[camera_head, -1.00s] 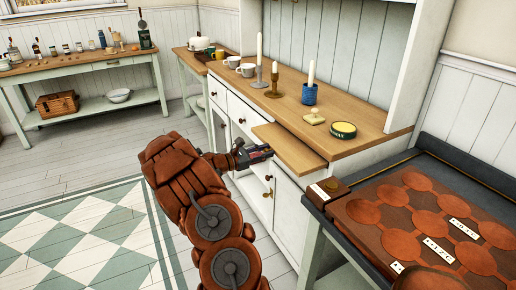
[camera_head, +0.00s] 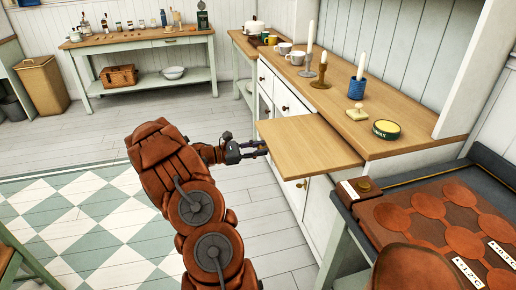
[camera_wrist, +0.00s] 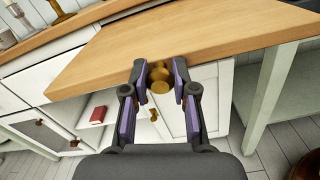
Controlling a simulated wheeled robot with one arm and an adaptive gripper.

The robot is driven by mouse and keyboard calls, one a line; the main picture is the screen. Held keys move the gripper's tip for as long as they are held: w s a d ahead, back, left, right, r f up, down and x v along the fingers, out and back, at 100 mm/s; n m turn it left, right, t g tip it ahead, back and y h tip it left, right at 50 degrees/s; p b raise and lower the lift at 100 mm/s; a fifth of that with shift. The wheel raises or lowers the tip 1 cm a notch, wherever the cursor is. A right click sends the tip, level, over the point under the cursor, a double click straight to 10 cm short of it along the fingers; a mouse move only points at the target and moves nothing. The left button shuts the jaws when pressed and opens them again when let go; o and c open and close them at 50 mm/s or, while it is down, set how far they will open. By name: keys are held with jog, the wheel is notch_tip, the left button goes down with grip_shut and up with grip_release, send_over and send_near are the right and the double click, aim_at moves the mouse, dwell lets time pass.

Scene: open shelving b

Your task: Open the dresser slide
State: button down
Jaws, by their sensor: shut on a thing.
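The dresser (camera_head: 400,148) is white with a wooden top and stands along the back wall. Its wooden slide (camera_head: 305,143), a flat pull-out board, sticks well out from the front below the top. In the wrist view the slide (camera_wrist: 215,45) spans the upper part, with a round brass knob (camera_wrist: 160,76) on its front edge. My gripper (camera_head: 262,149) is at the slide's left front edge. In the wrist view my gripper (camera_wrist: 160,82) has its two fingers closed around the knob, one on each side.
Candlesticks, mugs, a blue holder (camera_head: 357,89) and a green-yellow tin (camera_head: 386,129) stand on the dresser top. In the wrist view, a dresser door (camera_wrist: 50,130) hangs below the slide. Open floor lies to the left.

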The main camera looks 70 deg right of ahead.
jog(key=c, duration=0.9)
grip_release()
jog(key=shift+w, duration=0.1)
jog(key=v, duration=1.2)
